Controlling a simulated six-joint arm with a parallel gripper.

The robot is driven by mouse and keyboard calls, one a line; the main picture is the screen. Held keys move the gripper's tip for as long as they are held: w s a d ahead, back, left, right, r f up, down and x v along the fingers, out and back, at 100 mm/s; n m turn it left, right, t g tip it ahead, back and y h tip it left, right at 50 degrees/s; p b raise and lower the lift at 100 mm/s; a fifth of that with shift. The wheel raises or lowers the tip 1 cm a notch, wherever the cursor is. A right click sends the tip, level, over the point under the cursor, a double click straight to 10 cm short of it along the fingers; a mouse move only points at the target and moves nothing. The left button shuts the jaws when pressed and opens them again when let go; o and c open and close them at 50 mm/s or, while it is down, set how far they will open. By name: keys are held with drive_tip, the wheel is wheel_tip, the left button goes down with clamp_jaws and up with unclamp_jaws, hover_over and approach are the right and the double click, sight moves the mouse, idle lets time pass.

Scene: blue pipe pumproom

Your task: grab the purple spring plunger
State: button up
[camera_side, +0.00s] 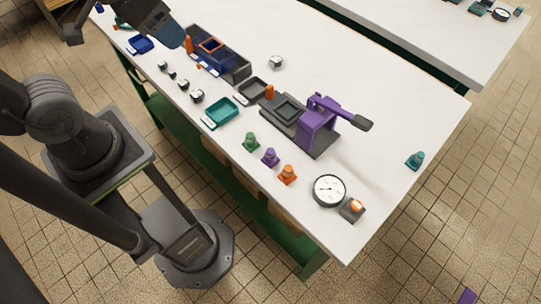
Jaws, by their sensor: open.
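The purple spring plunger (270,157) is a small purple cone-like piece with a wider base. It stands upright near the front edge of the white table, between a green plunger (251,142) and an orange plunger (287,174). Nothing covers it. My gripper (76,36) shows only partly at the top left, high and far from the purple plunger. It is open, and I see nothing held in it.
A purple lever press (318,125) stands behind the plungers. A dial gauge (329,190) lies to their right. A teal tray (220,112) and several small metal parts lie to the left. A teal plunger (415,160) stands at the right edge. The table's right part is mostly clear.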

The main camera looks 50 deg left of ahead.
drive_tip(key=w+d+f+m+g, duration=0.3)
drive_tip(key=w+d+f+m, duration=0.25)
drive_tip(key=d+m, duration=0.3)
drive_tip(key=m+g, duration=0.2)
drive_tip(key=m, duration=0.7)
hover_over(270, 151)
wheel_tip(270, 151, down, 8)
wheel_tip(270, 151, down, 8)
drive_tip(key=shift+s+a+r, duration=0.15)
drive_tip(key=shift+r, duration=0.1)
drive_tip(key=shift+w+f, duration=0.2)
drive_tip(key=shift+f, duration=3.05)
drive_tip(key=shift+c, duration=0.2)
drive_tip(key=c, duration=1)
drive_tip(key=shift+r, duration=0.1)
